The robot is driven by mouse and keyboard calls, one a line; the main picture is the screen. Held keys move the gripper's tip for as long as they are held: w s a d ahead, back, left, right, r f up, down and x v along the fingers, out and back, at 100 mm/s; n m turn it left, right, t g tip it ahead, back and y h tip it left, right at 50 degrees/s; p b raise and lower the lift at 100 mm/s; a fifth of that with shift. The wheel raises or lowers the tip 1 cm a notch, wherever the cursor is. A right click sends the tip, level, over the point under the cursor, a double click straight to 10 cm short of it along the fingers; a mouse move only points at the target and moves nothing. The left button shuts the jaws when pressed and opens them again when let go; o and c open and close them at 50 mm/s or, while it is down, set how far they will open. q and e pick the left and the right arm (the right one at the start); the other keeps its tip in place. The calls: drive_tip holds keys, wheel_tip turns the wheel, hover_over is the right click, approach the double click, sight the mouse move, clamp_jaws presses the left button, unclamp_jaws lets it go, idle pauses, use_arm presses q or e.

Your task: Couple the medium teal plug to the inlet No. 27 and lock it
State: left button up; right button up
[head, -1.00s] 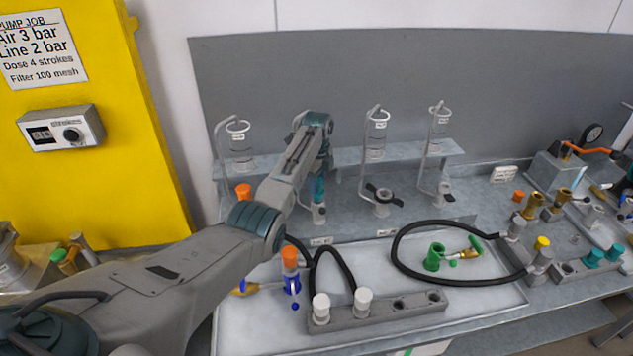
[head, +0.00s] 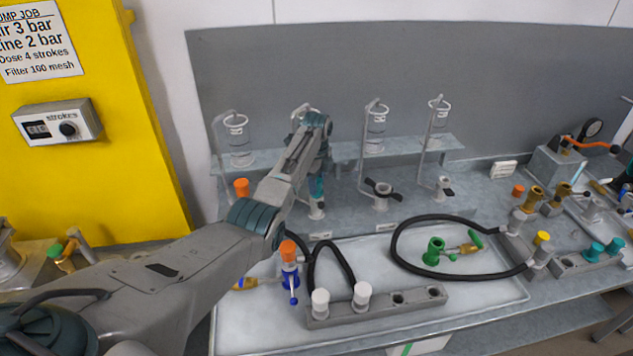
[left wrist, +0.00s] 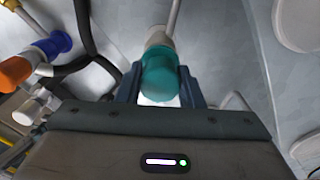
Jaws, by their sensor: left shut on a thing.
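My left gripper (head: 319,183) is over the back ledge, above a small grey inlet fitting (head: 316,209). It is shut on the teal plug (head: 319,187), which is mostly hidden by the arm. In the left wrist view the teal plug (left wrist: 158,76) sits between the two dark fingers (left wrist: 160,88), its rounded end towards the camera. A pale grey fitting (left wrist: 158,38) shows right behind the plug, in line with it. I cannot tell whether the plug is seated in it. The inlet numbers are too small to read. My right gripper is not in view.
An orange-topped blue fitting (head: 290,270), black hoses, a grey block (head: 400,303) and a green fitting (head: 434,251) lie in front. Two teal caps (head: 604,250) are at right.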

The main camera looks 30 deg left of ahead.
use_arm(q)
drive_tip(key=shift+f, duration=0.35)
idle(0.6)
drive_tip(key=o, duration=1.1)
drive_tip(key=shift+c, duration=0.2)
drive_tip(key=shift+r, duration=0.2)
wheel_tip(320, 180, up, 3)
drive_tip(key=shift+f+p, duration=0.1)
drive_tip(key=shift+p, duration=0.6)
wheel_tip(320, 180, up, 4)
drive_tip(key=shift+f, duration=0.1)
drive_tip(key=shift+r, duration=0.45)
